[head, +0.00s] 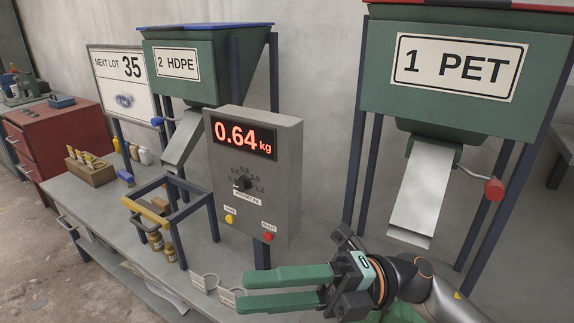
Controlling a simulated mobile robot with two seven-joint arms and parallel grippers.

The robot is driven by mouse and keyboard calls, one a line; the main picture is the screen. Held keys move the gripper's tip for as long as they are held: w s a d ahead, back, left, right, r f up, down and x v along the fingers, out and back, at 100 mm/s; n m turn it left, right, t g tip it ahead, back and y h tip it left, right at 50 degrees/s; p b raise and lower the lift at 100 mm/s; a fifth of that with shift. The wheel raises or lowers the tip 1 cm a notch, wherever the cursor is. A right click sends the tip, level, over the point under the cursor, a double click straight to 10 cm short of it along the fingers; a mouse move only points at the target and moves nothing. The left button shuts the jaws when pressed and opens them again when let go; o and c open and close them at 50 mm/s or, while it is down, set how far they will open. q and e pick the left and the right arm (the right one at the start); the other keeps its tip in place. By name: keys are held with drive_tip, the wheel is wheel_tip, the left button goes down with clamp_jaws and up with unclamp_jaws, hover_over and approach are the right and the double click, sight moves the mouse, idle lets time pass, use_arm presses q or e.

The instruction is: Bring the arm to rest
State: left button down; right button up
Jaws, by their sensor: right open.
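My right gripper (285,287) comes in from the lower right, with its green fingers pointing left. The fingers are apart and nothing shows between them. It is in front of the grey control box (281,180) and overlaps the front of the bench in the picture. My left gripper is out of view. The control box shows a red 0.64 kg readout (243,137), a black dial (241,183), a yellow button (229,219) and a red button (268,237).
The 1 PET hopper (380,90) with its pale chute (418,190) and red-knobbed crank (494,189) stands at right. The 2 HDPE hopper (222,90) is behind the box.

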drive_tip(key=w+d+m+t+y, duration=0.2)
drive_tip(key=w+m+t+y, duration=0.3)
drive_tip(key=m+t, duration=0.4)
drive_tip(key=w+d+f+m+t+h+p, duration=0.1)
drive_tip(key=w+d+f+m+t+h, duration=0.3)
drive_tip(key=f+m+t+h, duration=0.5)
drive_tip(key=w+d+f+m+t+h+p, duration=0.1)
drive_tip(key=w+d+f+m+t+h, duration=0.45)
drive_tip(key=m, duration=0.65)
drive_tip(key=s+d+f+m+g+h, duration=0.2)
drive_tip(key=s+f, duration=0.4)
drive_tip(key=f, duration=0.3)
drive_tip(key=s+d+f+m+g+h, duration=0.3)
drive_tip(key=s+f, duration=0.3)
drive_tip(key=f, duration=0.3)
drive_tip(key=s+d+f+m+g+h, duration=0.2)
drive_tip(key=s+f+m+g+h, duration=0.1)
drive_tip(key=s+f, duration=0.4)
wheel_tip(320, 180, down, 3)
drive_tip(key=shift+d+r+p, duration=0.1)
drive_tip(key=shift+d+p, duration=0.2)
drive_tip(key=shift+w, duration=0.1)
